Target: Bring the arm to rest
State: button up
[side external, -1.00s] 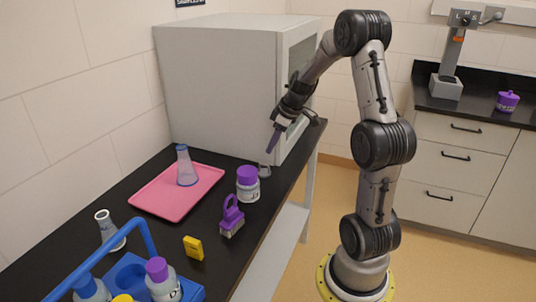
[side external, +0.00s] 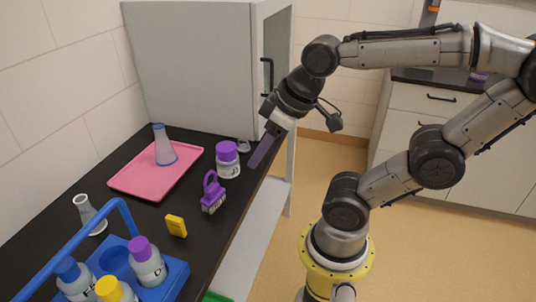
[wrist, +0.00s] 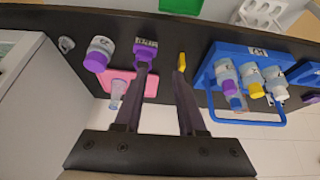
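My arm is bent, and my gripper (side external: 260,152) points down and to the left near the bench's right edge, close to the purple-capped bottle (side external: 228,159) in the side view. In the wrist view my gripper (wrist: 161,70) has its two dark fingers apart, with nothing held between them. The purple-handled brush (wrist: 146,47) and the yellow block (wrist: 182,60) appear beyond the fingertips. I cannot tell the exact height of my gripper above the bench.
The black bench (side external: 130,205) carries a pink tray (side external: 125,182) with a flask (side external: 164,148), a second flask (side external: 88,213) and a blue bottle carrier (side external: 177,275). A grey cabinet (side external: 190,75) stands behind. Open floor (side external: 440,240) lies right of the bench.

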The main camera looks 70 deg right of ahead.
jog(key=shift+s+a+f, duration=0.15)
jog(key=shift+s+a, duration=0.05)
jog(key=shift+s, duration=0.3)
jog(key=shift+s+a+f, duration=0.1)
jog(key=shift+s+a, duration=0.05)
jog(key=shift+s, duration=0.3)
